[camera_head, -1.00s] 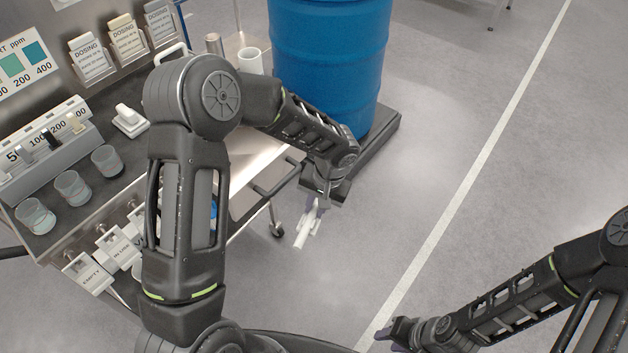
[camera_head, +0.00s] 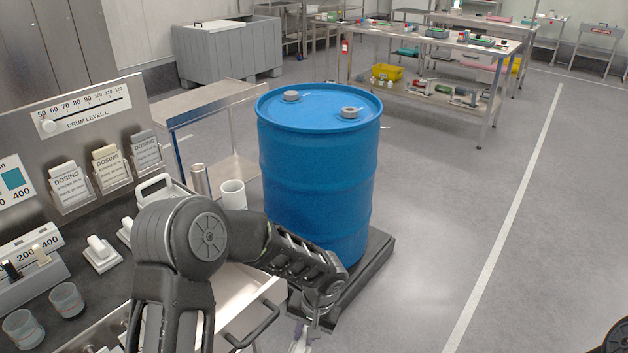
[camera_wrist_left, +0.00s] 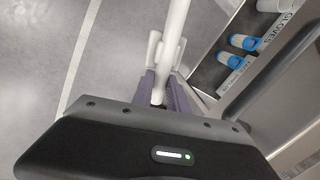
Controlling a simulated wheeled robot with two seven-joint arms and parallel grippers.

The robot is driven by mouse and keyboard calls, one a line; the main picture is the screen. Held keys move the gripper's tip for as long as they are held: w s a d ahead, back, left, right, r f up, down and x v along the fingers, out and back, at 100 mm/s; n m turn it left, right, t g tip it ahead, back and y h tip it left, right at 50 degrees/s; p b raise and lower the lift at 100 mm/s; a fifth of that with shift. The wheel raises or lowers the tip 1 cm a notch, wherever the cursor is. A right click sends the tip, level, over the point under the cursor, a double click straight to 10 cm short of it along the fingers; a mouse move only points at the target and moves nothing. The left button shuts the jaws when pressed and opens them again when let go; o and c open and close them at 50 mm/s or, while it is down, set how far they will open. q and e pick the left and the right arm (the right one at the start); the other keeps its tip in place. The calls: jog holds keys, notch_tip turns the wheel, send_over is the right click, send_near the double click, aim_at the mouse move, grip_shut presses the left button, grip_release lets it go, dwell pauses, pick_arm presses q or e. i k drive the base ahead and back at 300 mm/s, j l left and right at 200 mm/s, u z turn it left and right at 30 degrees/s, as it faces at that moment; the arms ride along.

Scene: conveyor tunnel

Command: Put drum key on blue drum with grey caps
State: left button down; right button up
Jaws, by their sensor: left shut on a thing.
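The blue drum (camera_head: 312,190) stands upright on a dark low platform (camera_head: 368,280). Two grey caps (camera_head: 291,96) (camera_head: 349,113) sit on its top. My left gripper (camera_head: 301,338) is low in front of the drum, near the lower edge of the head view. In the left wrist view its purple fingers (camera_wrist_left: 166,90) are shut on a white bar with a crosspiece, which looks like the drum key (camera_wrist_left: 176,35). Most of the key is cut off in the head view. My right gripper is out of view.
A dosing bench with a gauge panel (camera_head: 85,112), cups and a white mug (camera_head: 232,195) stands at left. A steel cart (camera_head: 215,100) is behind it. Open floor with a white line (camera_head: 505,225) lies right of the drum. Workbenches stand at the back.

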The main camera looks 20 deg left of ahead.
aim_at(311, 116)
jog(key=i+l+u, duration=0.3)
jog(key=i+l, duration=0.2)
jog(key=i, duration=0.4)
jog(key=i+l+u, duration=0.25)
jog(key=i+l, duration=0.5)
jog(key=i, duration=0.1)
